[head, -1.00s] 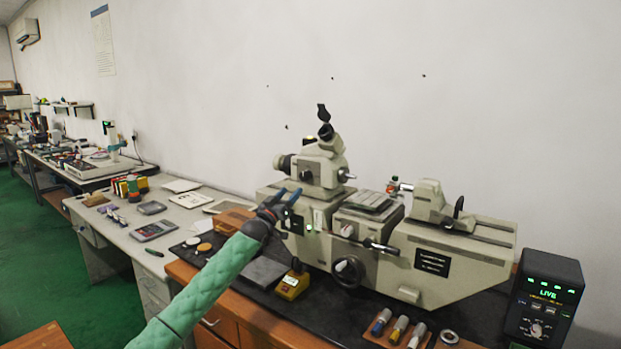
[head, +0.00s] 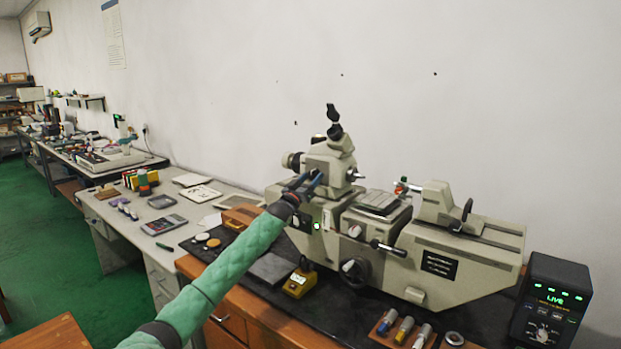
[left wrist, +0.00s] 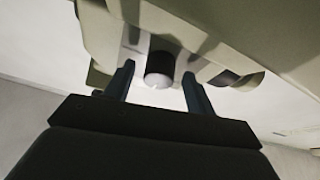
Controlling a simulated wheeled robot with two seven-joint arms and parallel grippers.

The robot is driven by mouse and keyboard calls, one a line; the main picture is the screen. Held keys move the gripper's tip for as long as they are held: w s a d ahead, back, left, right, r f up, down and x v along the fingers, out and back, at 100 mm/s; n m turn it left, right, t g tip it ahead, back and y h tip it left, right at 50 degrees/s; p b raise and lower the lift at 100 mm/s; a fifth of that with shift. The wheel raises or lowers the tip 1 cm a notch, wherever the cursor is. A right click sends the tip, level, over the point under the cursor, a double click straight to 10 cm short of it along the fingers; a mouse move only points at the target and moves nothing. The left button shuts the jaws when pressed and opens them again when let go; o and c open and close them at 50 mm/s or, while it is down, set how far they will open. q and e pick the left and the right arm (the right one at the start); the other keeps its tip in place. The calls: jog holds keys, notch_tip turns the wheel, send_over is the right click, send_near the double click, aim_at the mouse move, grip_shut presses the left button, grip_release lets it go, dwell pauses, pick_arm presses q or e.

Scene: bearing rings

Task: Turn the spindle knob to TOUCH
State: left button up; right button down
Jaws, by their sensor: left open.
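The grey-cream measuring machine (head: 455,268) stands on the bench, with an eyepiece head at its left end. My left gripper (head: 308,181) is at the front of this left end, fingers pointing at it. In the left wrist view a short dark round knob with a pale end face (left wrist: 160,68), apparently the spindle knob, sits between the two open fingers of my left gripper (left wrist: 158,73). Gaps show on both sides of it. I cannot read any marking or its setting. In the head view my gripper hides this knob. My right gripper is not in view.
A black control box reading LIVE (head: 549,300) stands at the right. A yellow box (head: 298,284) and a grey plate (head: 271,268) lie on the black mat in front.

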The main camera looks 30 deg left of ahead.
pick_arm(q)
jog(key=shift+w, duration=0.15)
jog(key=c, duration=1)
jog(key=shift+o, duration=0.2)
